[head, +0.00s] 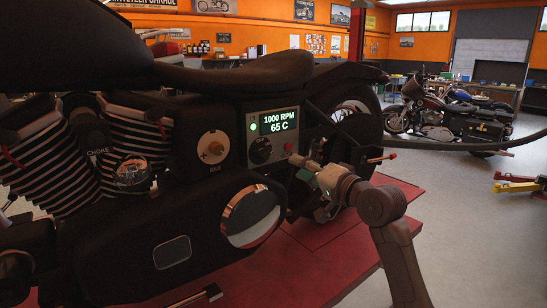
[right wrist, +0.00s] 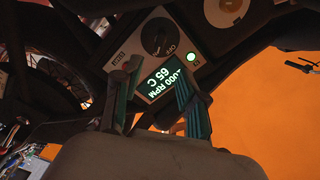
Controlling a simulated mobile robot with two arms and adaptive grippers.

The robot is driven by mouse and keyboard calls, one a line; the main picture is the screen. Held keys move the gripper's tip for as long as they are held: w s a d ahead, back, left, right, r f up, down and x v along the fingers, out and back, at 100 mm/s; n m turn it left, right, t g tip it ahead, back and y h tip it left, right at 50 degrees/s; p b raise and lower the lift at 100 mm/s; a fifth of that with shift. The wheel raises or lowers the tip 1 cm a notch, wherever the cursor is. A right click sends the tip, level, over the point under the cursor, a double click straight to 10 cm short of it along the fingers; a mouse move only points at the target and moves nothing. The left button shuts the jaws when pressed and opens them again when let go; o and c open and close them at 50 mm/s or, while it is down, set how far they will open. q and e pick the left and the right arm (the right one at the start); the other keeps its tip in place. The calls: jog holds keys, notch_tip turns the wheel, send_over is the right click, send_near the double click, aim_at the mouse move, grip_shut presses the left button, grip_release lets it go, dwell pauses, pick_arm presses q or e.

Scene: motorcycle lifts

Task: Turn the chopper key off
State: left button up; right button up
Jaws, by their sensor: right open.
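The chopper (head: 165,235) stands on a red lift, its engine side facing me. A control panel on it has a round black key switch (head: 261,150), below a lit display (head: 278,121) reading 1000 RPM and 65 C. A green light (head: 253,127) glows beside the display. In the right wrist view, the key switch (right wrist: 158,38) shows beyond the fingertips, with lettering beside it. My right gripper (head: 296,160) is open and empty, just right of and slightly below the switch. Its fingers (right wrist: 158,66) are apart in front of the panel, with the display between them. My left gripper is not seen.
A small red button (head: 288,147) is beside the switch. The rear wheel (head: 352,108) and exhaust cover (head: 250,215) are close to my right arm. Another motorcycle (head: 440,115) stands behind.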

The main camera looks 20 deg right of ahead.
jog(key=p, duration=0.2)
send_near(269, 154)
jog(key=x, duration=0.3)
jog(key=p+x, duration=0.1)
jog(key=x, duration=0.4)
jog(key=shift+w+a, duration=0.1)
jog(key=shift+w, duration=0.2)
jog(key=shift+x, duration=0.85)
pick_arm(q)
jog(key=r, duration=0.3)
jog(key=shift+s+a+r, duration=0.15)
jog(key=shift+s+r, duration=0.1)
pick_arm(e)
grip_shut()
